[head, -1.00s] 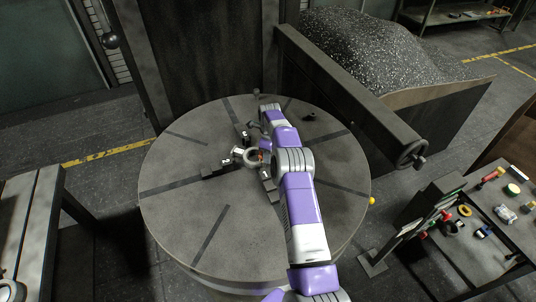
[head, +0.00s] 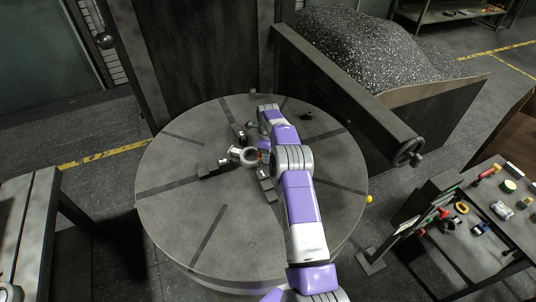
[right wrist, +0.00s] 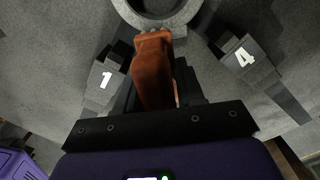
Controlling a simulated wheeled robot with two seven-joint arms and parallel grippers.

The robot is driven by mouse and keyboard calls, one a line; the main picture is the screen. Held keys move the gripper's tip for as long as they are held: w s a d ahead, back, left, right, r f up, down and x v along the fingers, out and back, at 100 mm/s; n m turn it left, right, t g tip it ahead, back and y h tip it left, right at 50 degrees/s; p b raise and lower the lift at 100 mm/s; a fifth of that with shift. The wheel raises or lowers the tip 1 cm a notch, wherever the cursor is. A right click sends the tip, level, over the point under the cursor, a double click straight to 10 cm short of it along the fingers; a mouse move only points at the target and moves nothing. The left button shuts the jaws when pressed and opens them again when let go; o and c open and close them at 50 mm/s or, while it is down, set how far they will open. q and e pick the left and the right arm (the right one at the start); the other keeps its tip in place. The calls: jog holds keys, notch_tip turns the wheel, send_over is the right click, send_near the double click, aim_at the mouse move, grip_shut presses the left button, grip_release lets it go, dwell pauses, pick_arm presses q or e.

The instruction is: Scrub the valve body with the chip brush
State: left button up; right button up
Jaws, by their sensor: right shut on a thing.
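The valve body shows as a grey ring (head: 249,157) near the middle of the round table (head: 170,225), with dark clamp blocks around it. Its ring (right wrist: 157,18) also shows at the top of the right wrist view. My right gripper (right wrist: 154,85) is shut on the orange-brown handle of the chip brush (right wrist: 153,65). The handle points toward the ring, and its far end overlaps the ring's lower edge in that view. The bristles are hidden, so I cannot tell whether they touch the ring. In the head view my right arm mostly covers the gripper. My left gripper is out of view.
Clamp blocks marked 1 (right wrist: 105,80) and 4 (right wrist: 243,57) flank the brush. A beam with a handwheel (head: 408,152) stands at the table's right rear. A tool bench (head: 480,255) is at right, another bench (head: 30,225) at left. The table's front left is clear.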

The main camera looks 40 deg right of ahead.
jog(key=shift+w+f, duration=0.1)
jog(key=shift+w, duration=0.05)
jog(key=shift+w+a, duration=0.45)
jog(key=shift+w, duration=0.25)
jog(key=shift+s+d, duration=0.45)
jog(key=shift+s, duration=0.4)
jog(key=shift+w, duration=0.1)
jog(key=shift+w+a, duration=0.45)
jog(key=shift+w, duration=0.25)
